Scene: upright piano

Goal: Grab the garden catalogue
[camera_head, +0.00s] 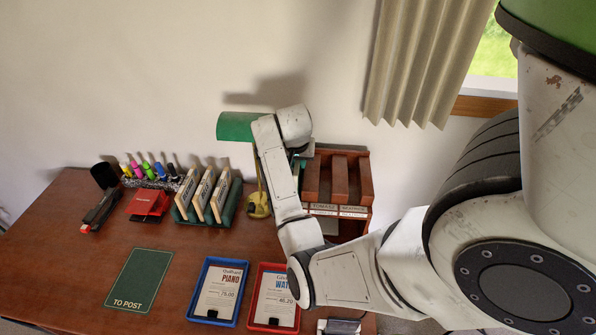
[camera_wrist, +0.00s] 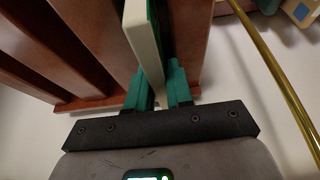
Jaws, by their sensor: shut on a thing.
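A slim upright item with cream page edges and a green cover (camera_wrist: 147,50) stands between the wooden partitions in the wrist view; I take it for the garden catalogue, though its title is not visible. My gripper (camera_wrist: 159,90) has its two teal fingers shut on the item's near edge, one on each side. The item is still among the partitions of the wooden sorter (camera_head: 340,178), which stands at the back of the desk with labelled slots. In the head view my arm hides most of the gripper and the item.
A green-shaded brass lamp (camera_head: 237,127) stands left of the sorter; its brass stem (camera_wrist: 275,75) runs close on the right in the wrist view. A green rack (camera_head: 227,213) with framed cards is further left. Blue (camera_head: 211,318) and red (camera_head: 262,326) trays lie in front, beside a green mat (camera_head: 140,281).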

